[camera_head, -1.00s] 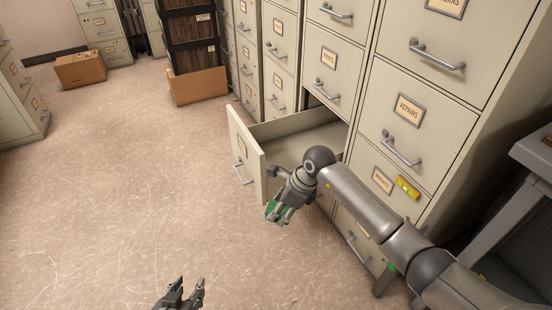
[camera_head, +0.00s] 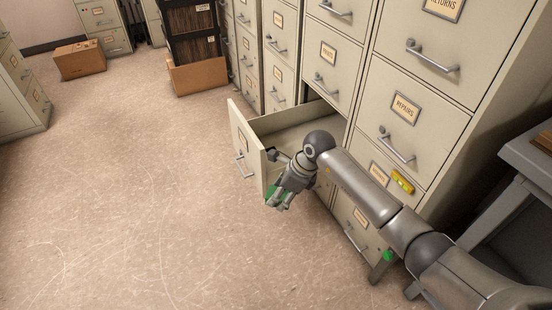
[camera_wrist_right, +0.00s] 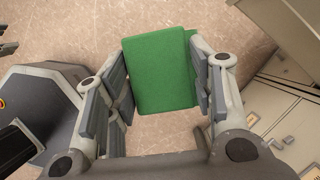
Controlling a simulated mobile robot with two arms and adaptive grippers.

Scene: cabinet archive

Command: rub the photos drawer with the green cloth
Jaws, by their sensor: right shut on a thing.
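The green cloth (camera_head: 271,191) is held in my right gripper (camera_head: 279,201). In the right wrist view the cloth (camera_wrist_right: 160,72) is a folded green pad between the two sets of fingers. An open drawer (camera_head: 246,150) is pulled out low in the cabinet row; its front has a label too small to read, so I cannot confirm that it is the photos drawer. The right gripper is at the near lower edge of this drawer's front. I cannot tell whether the cloth touches it. My left gripper is not visible in the head view.
Closed cabinet drawers with handles and labels, one reading REPAIRS (camera_head: 404,108), stand right of the open drawer. A yellow level-like object (camera_head: 402,181) is on a cabinet front. A grey table (camera_head: 515,185) is at the right. Cardboard boxes (camera_head: 79,60) stand behind. The floor at left is clear.

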